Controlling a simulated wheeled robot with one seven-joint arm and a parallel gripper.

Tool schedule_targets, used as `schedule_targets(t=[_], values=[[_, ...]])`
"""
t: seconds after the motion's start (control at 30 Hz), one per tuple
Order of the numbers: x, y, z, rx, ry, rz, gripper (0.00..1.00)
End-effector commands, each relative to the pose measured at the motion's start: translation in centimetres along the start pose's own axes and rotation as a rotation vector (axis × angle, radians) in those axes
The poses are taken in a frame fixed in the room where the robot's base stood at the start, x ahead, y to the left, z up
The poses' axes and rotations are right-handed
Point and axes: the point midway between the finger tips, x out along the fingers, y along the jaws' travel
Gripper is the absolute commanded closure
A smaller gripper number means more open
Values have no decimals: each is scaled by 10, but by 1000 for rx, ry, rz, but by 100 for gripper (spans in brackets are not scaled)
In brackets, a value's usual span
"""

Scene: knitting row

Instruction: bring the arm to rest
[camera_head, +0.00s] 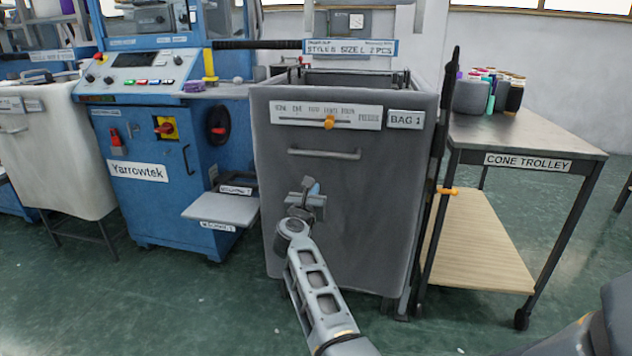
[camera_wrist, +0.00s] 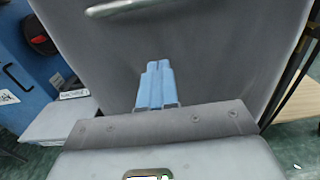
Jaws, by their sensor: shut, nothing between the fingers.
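My gripper (camera_head: 311,187) is raised in front of the grey bin marked BAG 1 (camera_head: 350,240) in the head view. In the wrist view its blue fingers (camera_wrist: 155,88) are together with nothing between them. They point toward the bin's grey front panel (camera_wrist: 220,55). The gap between fingertips and panel is hard to judge. My arm reaches up from the bottom of the head view, bent at the wrist.
The bin's handle (camera_head: 324,154) is above my gripper. A blue Yarrowtek machine (camera_head: 165,205) with a grey shelf (camera_head: 222,209) stands at left. The cone trolley (camera_head: 530,138), bearing several yarn cones, stands at right. Green floor (camera_head: 450,325) is open in front.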

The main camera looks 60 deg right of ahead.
Motion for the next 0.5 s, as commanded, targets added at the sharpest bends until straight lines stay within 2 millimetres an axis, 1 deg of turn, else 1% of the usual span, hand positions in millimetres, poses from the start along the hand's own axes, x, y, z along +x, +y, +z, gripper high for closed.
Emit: schedule_targets(t=[0.03, 0.1, 0.4, 0.5], values=[[-5, 0, 1, -1, 0, 1, 100], [-8, 0, 1, 0, 0, 0, 100], [-11, -1, 0, -3, -1, 0, 100], [-16, -6, -3, -51, -18, 7, 100]])
